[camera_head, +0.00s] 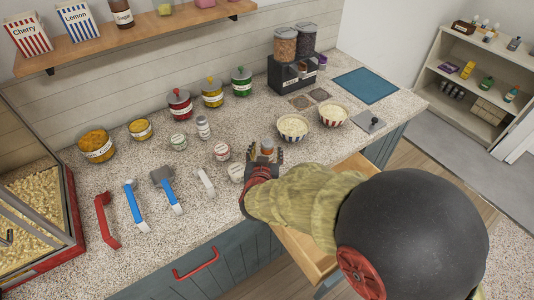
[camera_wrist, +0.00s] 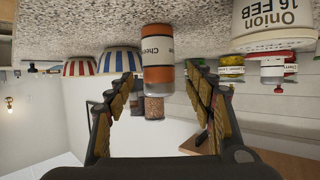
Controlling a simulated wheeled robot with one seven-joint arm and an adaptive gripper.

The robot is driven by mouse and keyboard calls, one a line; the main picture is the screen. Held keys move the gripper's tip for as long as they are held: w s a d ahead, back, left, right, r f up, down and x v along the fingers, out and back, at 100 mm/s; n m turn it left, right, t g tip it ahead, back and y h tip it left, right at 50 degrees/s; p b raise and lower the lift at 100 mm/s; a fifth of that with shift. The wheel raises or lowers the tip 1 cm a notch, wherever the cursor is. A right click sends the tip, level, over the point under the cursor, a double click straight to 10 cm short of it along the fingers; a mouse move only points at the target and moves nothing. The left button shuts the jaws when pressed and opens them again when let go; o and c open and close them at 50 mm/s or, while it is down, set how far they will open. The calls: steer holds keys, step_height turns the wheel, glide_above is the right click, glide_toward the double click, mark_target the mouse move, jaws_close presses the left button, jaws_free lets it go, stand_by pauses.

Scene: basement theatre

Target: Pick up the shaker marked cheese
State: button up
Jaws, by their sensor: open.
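The shaker marked cheese (camera_wrist: 158,58) shows in the wrist view, which is upside down. It has an orange body and a label reading "Chee", the rest turned away. In the head view its top (camera_head: 267,145) shows at my gripper, with its lower part hidden. My gripper (camera_head: 263,157) is low over the counter at the end of my arm. In the wrist view its fingers (camera_wrist: 162,70) are open, one on each side of the shaker. A gap seems to show on both sides, but I cannot tell how far the shaker reaches between them.
A container marked Onion (camera_wrist: 268,20) stands close to one finger. Two striped bowls (camera_head: 292,127) (camera_head: 334,114) stand to the right. Several jars (camera_head: 180,106) stand behind. Blue-handled tools (camera_head: 136,206) lie at left on the counter. An open wooden drawer (camera_head: 305,257) juts out below my arm.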

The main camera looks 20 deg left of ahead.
mark_target(267, 152)
steer(key=shift+w+a+f+b, duration=0.1)
steer(key=shift+w+f+b, duration=0.15)
steer(key=shift+w+f, duration=0.3)
steer(key=shift+w+a+f+b, duration=0.1)
steer(key=shift+w+f+b, duration=0.2)
steer(key=shift+w, duration=0.7)
steer(key=c, duration=0.3)
steer(key=c, duration=1)
